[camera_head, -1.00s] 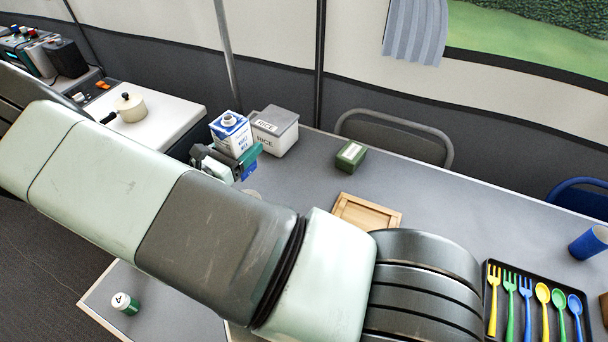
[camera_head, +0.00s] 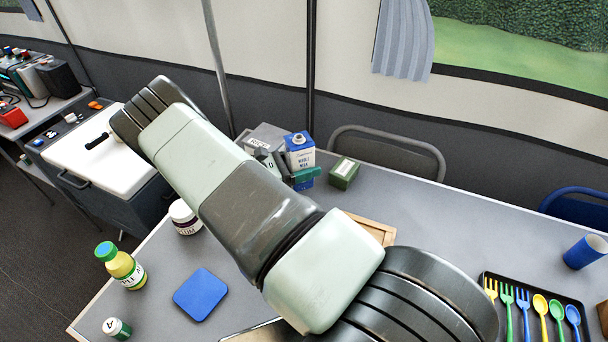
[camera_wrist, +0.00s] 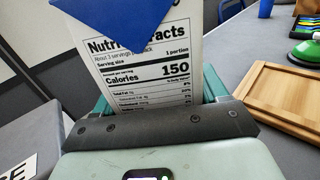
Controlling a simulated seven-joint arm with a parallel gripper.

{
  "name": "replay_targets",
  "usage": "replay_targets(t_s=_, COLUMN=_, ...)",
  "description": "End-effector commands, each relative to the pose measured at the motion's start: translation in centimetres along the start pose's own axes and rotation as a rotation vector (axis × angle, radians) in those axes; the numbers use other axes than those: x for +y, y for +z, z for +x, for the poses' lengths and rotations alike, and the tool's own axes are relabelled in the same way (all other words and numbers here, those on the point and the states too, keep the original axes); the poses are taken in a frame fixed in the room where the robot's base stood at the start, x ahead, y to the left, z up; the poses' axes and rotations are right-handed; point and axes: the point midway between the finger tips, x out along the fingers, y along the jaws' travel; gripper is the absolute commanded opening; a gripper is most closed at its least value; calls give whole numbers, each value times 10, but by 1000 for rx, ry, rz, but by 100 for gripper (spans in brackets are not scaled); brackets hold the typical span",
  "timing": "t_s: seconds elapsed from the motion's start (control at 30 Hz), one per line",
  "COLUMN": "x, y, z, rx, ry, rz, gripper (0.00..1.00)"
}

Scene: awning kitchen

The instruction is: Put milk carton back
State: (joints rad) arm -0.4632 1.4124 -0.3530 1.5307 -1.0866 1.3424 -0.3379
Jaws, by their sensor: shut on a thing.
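My arm hides part of the rice box.
A wooden board (camera_head: 378,229) lies in front, partly behind my arm. A cutlery tray (camera_head: 484,283) and blue cup (camera_head: 585,251) are at right. A blue mat (camera_head: 200,294), yellow bottle (camera_head: 122,267) and white jar (camera_head: 185,217) are at left. A chair (camera_head: 385,140) stands behind.

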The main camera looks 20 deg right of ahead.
Motion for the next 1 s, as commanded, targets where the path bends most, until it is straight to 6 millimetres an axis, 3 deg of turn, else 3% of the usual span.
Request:
replay_targets(t_s=0.33, x=0, y=-38, z=0, rx=-2, ry=0, rz=-1, gripper=38)
replay_targets(t_s=0.73, x=0, y=-43, z=0, rx=-1, ry=1, rz=1, gripper=38)
replay_targets(t_s=0.77, x=0, y=-42, z=0, rx=-1, ry=1, rz=1, gripper=77)
replay_targets(t_s=0.9, x=0, y=-42, z=0, rx=0, ry=1, rz=1, gripper=98)
replay_targets(t_s=1.0, x=0, y=-42, z=0, rx=-1, ry=1, rz=0, gripper=98)
